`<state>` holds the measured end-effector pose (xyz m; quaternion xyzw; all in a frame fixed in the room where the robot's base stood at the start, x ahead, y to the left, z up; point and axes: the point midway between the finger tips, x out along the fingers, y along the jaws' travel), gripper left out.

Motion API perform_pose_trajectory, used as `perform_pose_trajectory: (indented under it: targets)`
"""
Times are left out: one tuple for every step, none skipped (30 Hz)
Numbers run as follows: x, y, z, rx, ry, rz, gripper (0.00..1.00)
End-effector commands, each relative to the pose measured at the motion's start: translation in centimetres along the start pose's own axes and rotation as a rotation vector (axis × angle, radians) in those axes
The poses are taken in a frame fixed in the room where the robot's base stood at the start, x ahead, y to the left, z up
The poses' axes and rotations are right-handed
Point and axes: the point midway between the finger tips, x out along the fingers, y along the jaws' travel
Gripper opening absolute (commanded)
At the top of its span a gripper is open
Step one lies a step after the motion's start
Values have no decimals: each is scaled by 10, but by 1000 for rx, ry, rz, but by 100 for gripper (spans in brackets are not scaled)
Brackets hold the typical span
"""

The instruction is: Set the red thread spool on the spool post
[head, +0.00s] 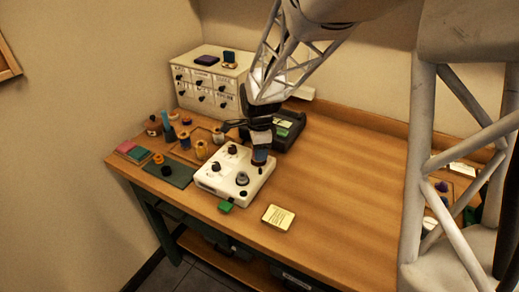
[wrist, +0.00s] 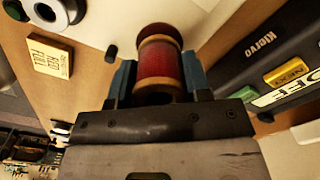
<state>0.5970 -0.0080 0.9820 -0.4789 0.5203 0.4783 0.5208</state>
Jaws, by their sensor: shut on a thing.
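The red thread spool (wrist: 160,65), with tan rims, sits between the blue fingers of my gripper (wrist: 160,80) in the wrist view. The gripper is shut on it. In the head view my gripper (head: 260,157) is over the right back part of a white machine (head: 212,181), and the fingers largely hide the spool. In the wrist view a small dark peg (wrist: 111,53) stands on the white surface, left of the spool and apart from it. I cannot tell whether this peg is the spool post. A grey ring-shaped part (head: 242,179) is on the machine's top.
A black device (head: 291,127) stands close behind my gripper. A yellow card (head: 278,217) lies in front of the machine. Several spools and jars (head: 200,149) and a green mat (head: 168,171) are at the left. A drawer cabinet (head: 210,85) is behind. The table's right middle is clear.

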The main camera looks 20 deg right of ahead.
Motion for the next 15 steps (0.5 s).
perform_pose_trajectory:
  targets:
    - [0, 0, 0, 0, 0, 0, 20]
    - [1, 0, 0, 0, 0, 0, 20]
    - [1, 0, 0, 0, 0, 0, 20]
    - [1, 0, 0, 0, 0, 0, 20]
    - [2, 0, 0, 0, 0, 0, 20]
    - [2, 0, 0, 0, 0, 1, 20]
    - [3, 0, 0, 0, 0, 1, 20]
    - [3, 0, 0, 0, 0, 1, 20]
    - [4, 0, 0, 0, 0, 1, 20]
    - [4, 0, 0, 0, 0, 1, 20]
    - [5, 0, 0, 0, 0, 1, 20]
    - [5, 0, 0, 0, 0, 0, 20]
    - [6, 0, 0, 0, 0, 0, 20]
    - [6, 0, 0, 0, 0, 0, 20]
    - [6, 0, 0, 0, 0, 0, 20]
